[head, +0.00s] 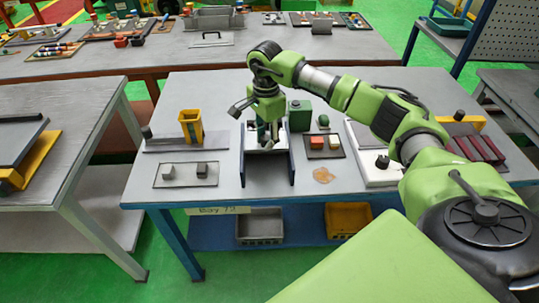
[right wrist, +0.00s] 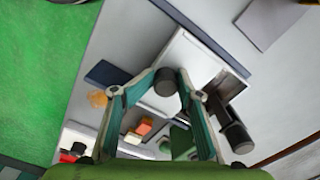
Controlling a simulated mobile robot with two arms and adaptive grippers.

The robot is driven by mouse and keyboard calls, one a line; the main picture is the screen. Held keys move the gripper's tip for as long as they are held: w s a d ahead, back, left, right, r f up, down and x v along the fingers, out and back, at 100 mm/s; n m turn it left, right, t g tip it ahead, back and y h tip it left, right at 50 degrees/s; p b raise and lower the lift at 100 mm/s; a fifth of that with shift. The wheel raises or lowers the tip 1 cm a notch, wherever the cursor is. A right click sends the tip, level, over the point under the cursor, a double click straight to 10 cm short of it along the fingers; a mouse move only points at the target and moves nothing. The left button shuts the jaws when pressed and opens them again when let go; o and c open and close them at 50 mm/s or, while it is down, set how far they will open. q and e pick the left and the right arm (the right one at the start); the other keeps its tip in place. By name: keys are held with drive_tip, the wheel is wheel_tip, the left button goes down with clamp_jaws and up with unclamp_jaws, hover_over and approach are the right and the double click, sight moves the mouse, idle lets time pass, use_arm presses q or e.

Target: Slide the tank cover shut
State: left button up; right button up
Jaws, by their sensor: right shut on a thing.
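The tank (head: 291,165) is a narrow box with dark blue side walls in the middle of the table. My right gripper (head: 268,141) reaches down over the tank. In the right wrist view its fingers (right wrist: 166,76) are shut on a dark round knob (right wrist: 165,88) on the cover. The head view hides the knob behind the fingers. My left gripper is not in view.
A tray with two small blocks (head: 160,183) lies at the front left. A green box (head: 299,115) and a dark tray with coloured blocks (head: 325,154) stand close on the right. The table's front strip is mostly clear.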

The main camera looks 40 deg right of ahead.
drive_tip(key=shift+w+d+f+b, duration=0.1)
drive_tip(key=shift+w+d+b, duration=0.25)
drive_tip(key=shift+w, duration=0.3)
drive_tip(key=shift+w+d+f+b, duration=0.1)
drive_tip(key=shift+w+d+b, duration=0.25)
drive_tip(key=shift+w, duration=0.3)
drive_tip(key=shift+w+d+b, duration=0.25)
drive_tip(key=shift+w+d, duration=0.15)
drive_tip(key=shift+w, duration=0.25)
drive_tip(key=o, duration=0.5)
drive_tip(key=shift+w, duration=0.1)
drive_tip(key=shift+w+d+r+p, duration=0.1)
drive_tip(key=shift+d+r+p, duration=0.05)
drive_tip(key=shift+r+p, duration=2.5)
drive_tip(key=shift+r+b, duration=0.45)
drive_tip(key=shift+b, duration=0.05)
